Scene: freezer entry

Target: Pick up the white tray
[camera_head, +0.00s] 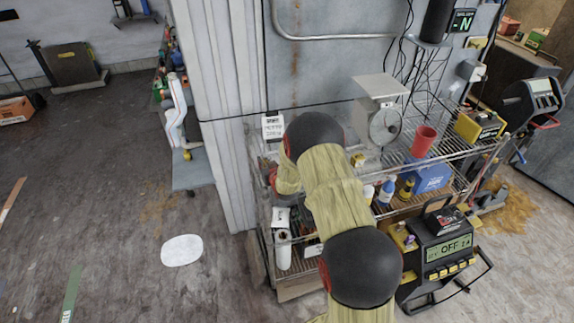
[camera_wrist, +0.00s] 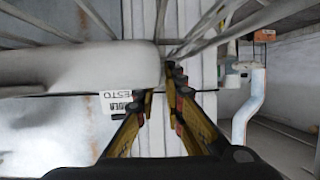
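A large, pale, rounded slab, which looks like the white tray (camera_wrist: 80,68), fills the left of the wrist view at close range. Its rounded end is right beside my gripper (camera_wrist: 158,84). The fingers stand apart with a narrow gap between them. The slab covers the tip of the left finger, and the right finger runs just past its end. I cannot tell whether either finger touches it. In the head view my arm hides the gripper and this slab. A flat white oval (camera_head: 182,250) lies on the floor there; I cannot tell what it is.
A wire shelf rack (camera_head: 455,160) holds a scale (camera_head: 384,125), a red cup (camera_head: 424,140), bottles and a blue box (camera_head: 432,178). A small printed sign (camera_head: 273,126) stands near the wall; it shows in the wrist view (camera_wrist: 117,104). Floor at left is mostly clear.

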